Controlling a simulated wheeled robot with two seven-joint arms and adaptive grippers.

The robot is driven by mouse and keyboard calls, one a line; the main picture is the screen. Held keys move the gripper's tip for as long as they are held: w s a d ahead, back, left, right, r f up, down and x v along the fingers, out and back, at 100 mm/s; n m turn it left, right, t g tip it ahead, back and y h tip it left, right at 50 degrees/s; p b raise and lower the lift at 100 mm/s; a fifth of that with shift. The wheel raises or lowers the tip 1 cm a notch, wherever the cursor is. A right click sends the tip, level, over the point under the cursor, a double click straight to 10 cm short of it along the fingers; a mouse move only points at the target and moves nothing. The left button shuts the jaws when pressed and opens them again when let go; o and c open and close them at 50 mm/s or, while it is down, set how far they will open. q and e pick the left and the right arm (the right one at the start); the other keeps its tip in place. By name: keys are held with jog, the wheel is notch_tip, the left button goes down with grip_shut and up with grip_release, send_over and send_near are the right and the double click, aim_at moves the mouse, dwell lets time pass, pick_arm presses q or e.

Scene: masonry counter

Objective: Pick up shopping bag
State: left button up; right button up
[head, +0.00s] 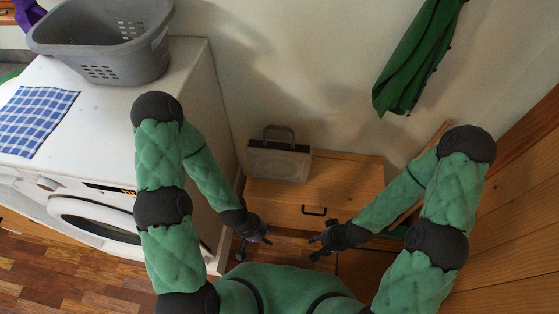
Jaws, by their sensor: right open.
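I cannot make out a shopping bag for certain in the head view. A grey box-like object with a top handle (279,162) stands on a wooden cabinet (345,178); it looks more like a radio than a bag. My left gripper (264,239) is in front of the cabinet, left of its dark drawer handle; its jaws are too small to read. My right gripper (314,247) is also in front of the cabinet, a little lower and to the right, open. I see nothing held in either gripper.
A white washing machine (105,110) at left carries a grey laundry basket (150,55) and a blue checked cloth (36,118). A folded green cloth or umbrella (420,60) hangs on the wall. Wooden panelling (520,210) closes the right side. Purple fabric (28,13) shows top left.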

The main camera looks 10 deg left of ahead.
pick_arm(q)
jog(key=w+a+r+m+t+b, duration=0.1)
jog(key=w+a+r+t+b, duration=0.15)
jog(key=w, duration=0.55)
jog(key=m+t+y+b, duration=0.2)
jog(key=m+t+b, duration=0.15)
jog(key=t, duration=0.75)
send_near(266, 139)
jog(key=r, duration=0.1)
jog(key=shift+m+g, duration=0.25)
jog(key=b+x, duration=0.1)
jog(key=x, duration=0.5)
jog(key=shift+w+a, duration=0.1)
jog(key=shift+a, duration=0.05)
jog(key=w+f+b, duration=0.2)
jog(key=w, duration=0.1)
jog(key=shift+d+f+b, duration=0.2)
jog(key=shift+d+b, duration=0.15)
jog(key=shift+b, duration=0.05)
jog(key=shift+w+d+f, duration=0.1)
jog(key=shift+w+f, duration=0.05)
jog(key=shift+w, duration=0.45)
jog(key=shift+c, duration=0.3)
